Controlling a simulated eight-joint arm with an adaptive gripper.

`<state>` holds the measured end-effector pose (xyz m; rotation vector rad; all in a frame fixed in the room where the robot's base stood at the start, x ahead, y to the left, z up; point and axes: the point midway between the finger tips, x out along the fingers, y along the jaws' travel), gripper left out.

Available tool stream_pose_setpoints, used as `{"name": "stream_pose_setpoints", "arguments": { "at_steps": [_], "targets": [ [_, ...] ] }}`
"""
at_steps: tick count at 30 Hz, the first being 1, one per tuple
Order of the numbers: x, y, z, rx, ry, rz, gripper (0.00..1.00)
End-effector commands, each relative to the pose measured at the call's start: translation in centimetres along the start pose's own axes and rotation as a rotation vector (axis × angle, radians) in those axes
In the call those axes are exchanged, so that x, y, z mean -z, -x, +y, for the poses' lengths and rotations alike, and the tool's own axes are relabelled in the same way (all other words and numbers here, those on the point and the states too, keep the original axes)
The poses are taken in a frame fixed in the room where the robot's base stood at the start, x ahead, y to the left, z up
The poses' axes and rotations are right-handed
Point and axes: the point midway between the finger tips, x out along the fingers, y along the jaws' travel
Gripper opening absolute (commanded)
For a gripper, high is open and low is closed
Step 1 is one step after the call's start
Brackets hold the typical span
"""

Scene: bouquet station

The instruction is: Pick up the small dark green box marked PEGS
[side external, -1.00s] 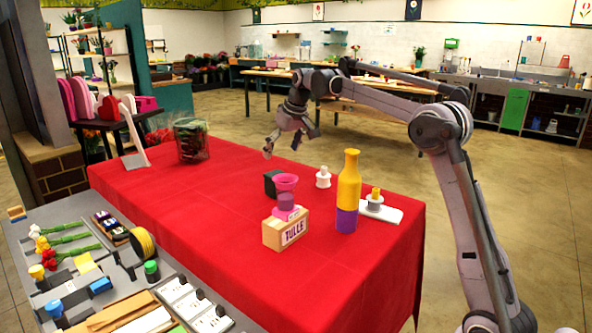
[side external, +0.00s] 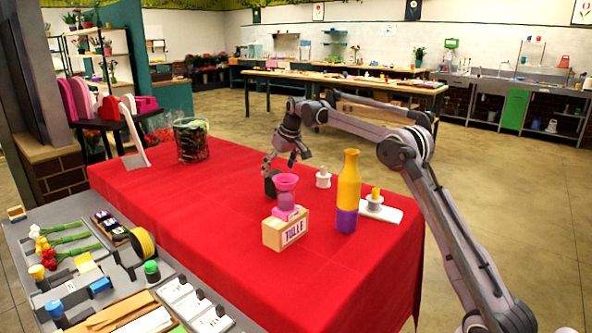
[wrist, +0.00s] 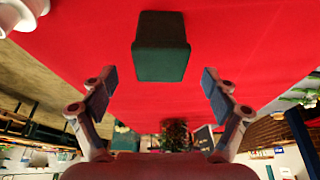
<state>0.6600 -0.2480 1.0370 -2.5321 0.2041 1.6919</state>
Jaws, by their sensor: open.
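A small dark green box (wrist: 161,47) stands on the red tablecloth, in the upper middle of the wrist view. No marking can be read on the face that shows. In the side external view the box (side external: 270,186) is a dark shape behind the pink funnel-shaped piece, partly hidden. My gripper (wrist: 158,93) is open and empty, its two fingers spread to the left and right below the box in the wrist view. In the side external view my gripper (side external: 280,168) hangs just above and close to the box. I cannot tell whether it touches it.
A wooden TULLE box (side external: 284,230) with the pink funnel-shaped piece (side external: 286,186) on it stands in front. A white spool-like piece (side external: 323,178) and a yellow-and-purple bottle (side external: 348,192) stand to the right.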

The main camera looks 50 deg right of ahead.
Motion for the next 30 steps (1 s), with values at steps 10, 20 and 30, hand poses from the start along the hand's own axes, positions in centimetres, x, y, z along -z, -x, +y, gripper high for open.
{"name": "stream_pose_setpoints", "arguments": {
  "at_steps": [10,20,30],
  "targets": [
    [0.2,-3.5,-0.1,0.000,0.001,0.000,0.87],
    [0.1,-3.5,-0.1,0.000,0.001,0.000,0.49],
    [0.1,-3.5,-0.1,0.001,0.000,0.000,0.24]
  ]
}}
